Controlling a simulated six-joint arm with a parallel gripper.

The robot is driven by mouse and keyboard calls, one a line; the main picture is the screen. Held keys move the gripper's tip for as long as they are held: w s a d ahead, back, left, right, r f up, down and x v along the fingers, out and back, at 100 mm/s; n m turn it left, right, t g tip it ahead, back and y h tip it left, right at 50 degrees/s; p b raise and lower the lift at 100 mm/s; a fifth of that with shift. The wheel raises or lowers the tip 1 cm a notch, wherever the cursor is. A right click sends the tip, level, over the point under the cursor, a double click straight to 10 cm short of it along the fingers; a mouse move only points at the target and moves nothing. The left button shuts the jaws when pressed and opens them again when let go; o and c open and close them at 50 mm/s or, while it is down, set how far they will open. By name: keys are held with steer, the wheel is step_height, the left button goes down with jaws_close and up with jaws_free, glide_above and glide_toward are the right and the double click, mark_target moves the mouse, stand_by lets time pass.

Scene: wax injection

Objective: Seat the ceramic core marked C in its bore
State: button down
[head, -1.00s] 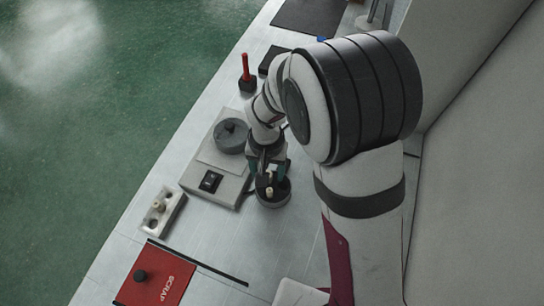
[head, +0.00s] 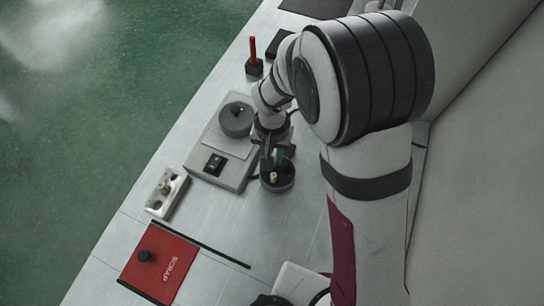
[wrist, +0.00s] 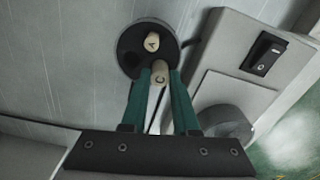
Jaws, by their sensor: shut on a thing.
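My gripper (wrist: 160,78) is shut on the pale ceramic core marked C (wrist: 160,76), whose lettered end faces the wrist camera. The core's lower end is hidden. In the wrist view it overlaps the near edge of a round dark holder (wrist: 124,38); its height above the holder cannot be told. A pale core marked A (wrist: 152,42) stands in that holder, and a dark empty bore (wrist: 131,60) shows beside it. In the head view my gripper (head: 272,165) is over the holder (head: 287,183), and the letters are too small to read.
A grey unit with a black switch (head: 214,164) and a round dark knob-like part (head: 236,120) stands close left of the holder. A pale block (head: 178,199) with a peg, a red SCRAP plate (head: 170,278) and a red upright tool (head: 253,50) are farther off.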

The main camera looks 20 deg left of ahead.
step_height(320, 180, up, 4)
steer(key=w+d+r, duration=0.2)
steer(key=d+r, duration=0.4)
steer(key=d, duration=0.5)
steer(key=n, duration=1.8)
glide_above(160, 207)
steer(key=shift+f, duration=5)
steer(key=c, duration=0.9)
jaws_free()
steer(key=shift+f, duration=0.1)
steer(key=shift+c, duration=0.2)
